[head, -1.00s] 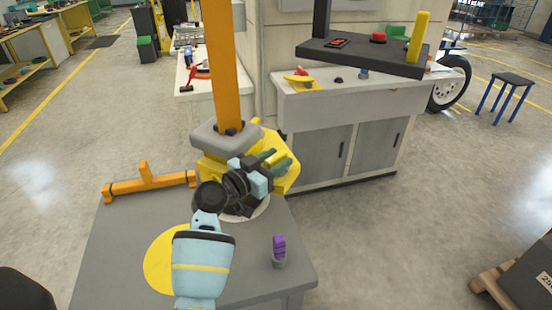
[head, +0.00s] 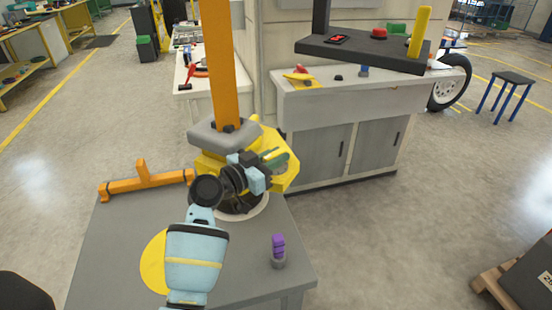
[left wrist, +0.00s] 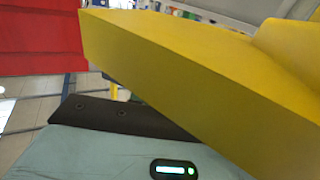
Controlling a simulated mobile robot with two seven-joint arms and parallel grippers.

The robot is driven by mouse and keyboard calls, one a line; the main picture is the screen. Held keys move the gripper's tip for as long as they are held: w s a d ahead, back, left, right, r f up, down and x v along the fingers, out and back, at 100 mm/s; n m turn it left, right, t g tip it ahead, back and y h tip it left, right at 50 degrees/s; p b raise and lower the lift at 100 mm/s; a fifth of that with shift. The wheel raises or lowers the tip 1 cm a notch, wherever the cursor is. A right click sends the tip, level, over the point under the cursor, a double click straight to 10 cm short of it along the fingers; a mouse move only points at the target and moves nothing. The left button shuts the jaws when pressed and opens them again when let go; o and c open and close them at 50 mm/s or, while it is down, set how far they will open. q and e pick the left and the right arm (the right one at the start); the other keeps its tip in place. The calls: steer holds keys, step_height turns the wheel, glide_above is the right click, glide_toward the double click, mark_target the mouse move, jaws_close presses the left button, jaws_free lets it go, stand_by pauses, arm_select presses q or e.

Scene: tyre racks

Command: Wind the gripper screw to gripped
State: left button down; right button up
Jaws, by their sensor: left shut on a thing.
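My left arm comes up over the grey table, and its light blue left gripper (head: 276,163) is at the yellow clamp (head: 290,178) at the foot of the orange post. The gripper is shut at dark green parts on the clamp's face, which I take to be the gripper screw (head: 281,157); the exact contact is hidden by the gripper. In the left wrist view a large yellow slab (left wrist: 200,75) of the clamp fills the picture, across the light blue gripper body. The fingertips do not show there. My right gripper is not in view.
The grey table (head: 115,235) carries an orange T-shaped bar (head: 145,180), a yellow disc (head: 155,265) and a purple piece (head: 278,243) in a grey holder. Behind stands a grey cabinet (head: 320,155) under a dark control panel (head: 365,52).

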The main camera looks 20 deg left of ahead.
arm_select(q)
steer(key=shift+f+m+h+b, duration=0.15)
steer(key=shift+m+h+b, duration=0.15)
steer(key=shift+h, duration=0.1)
steer(key=shift+g, duration=0.3)
steer(key=c, duration=1.3)
jaws_free()
steer(key=shift+s, duration=0.1)
steer(key=shift+s+a, duration=0.2)
steer(key=b+v, duration=0.1)
steer(key=v, duration=0.6)
